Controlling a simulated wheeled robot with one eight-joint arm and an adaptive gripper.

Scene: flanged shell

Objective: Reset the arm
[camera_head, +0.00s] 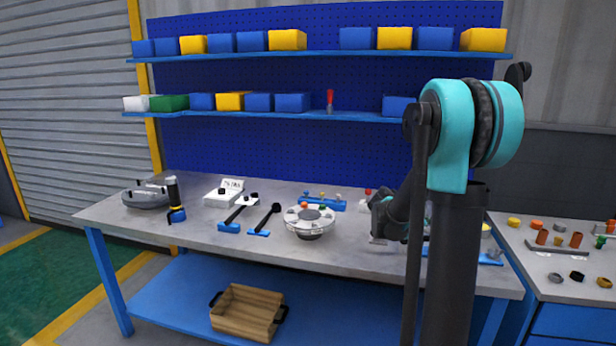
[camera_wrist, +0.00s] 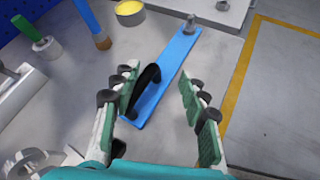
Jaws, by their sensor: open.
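My gripper (camera_wrist: 165,105) is open in the wrist view, its two green-padded fingers apart. Between and beyond the fingers lies a blue bar (camera_wrist: 178,48) with a black arched handle (camera_wrist: 146,82) and a metal stud at its far end. The handle is close to the left finger; I cannot tell whether they touch. Nothing is clearly held. In the head view, my arm reaches down over the right part of the workbench (camera_head: 270,243), and my gripper is mostly hidden there behind my arm. The flanged shell (camera_head: 310,222), round and pale, stands left of my arm.
A wooden crate (camera_head: 246,313) sits on the lower shelf. A second table (camera_head: 570,262) with small parts stands right. The bench's front strip is clear.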

